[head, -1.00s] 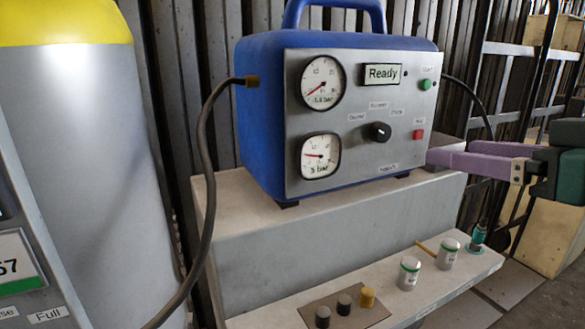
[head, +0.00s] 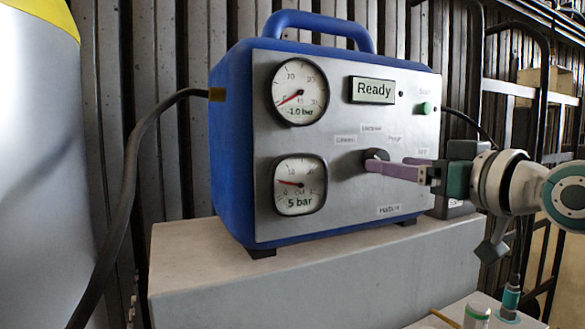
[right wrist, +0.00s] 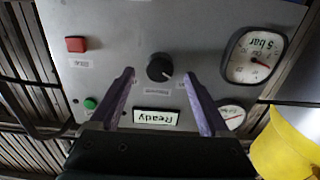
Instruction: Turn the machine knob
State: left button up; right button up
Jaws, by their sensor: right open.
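The machine (head: 345,215) is a blue box with a grey front panel. Its black round knob (head: 376,154) is at the panel's middle and is partly hidden by my right gripper (head: 372,165). In the right wrist view, which is upside down, the knob (right wrist: 160,68) shows whole, with a small white mark on it. The two purple fingers of my right gripper (right wrist: 158,74) are wide open, one on each side of the knob with gaps between. I cannot tell how far the tips are from the panel. My left gripper is not in view.
A display (head: 373,90) reads "Ready", with two gauges (head: 300,92) at the panel's left. A green button (head: 425,108) is at upper right; a red button (right wrist: 76,44) shows in the wrist view. The machine stands on a grey ledge (head: 300,285). A dark hose (head: 130,170) runs down left.

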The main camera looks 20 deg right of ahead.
aim_at(374, 153)
jog(key=shift+w+a, duration=0.1)
jog(key=shift+w, duration=1.25)
grip_shut()
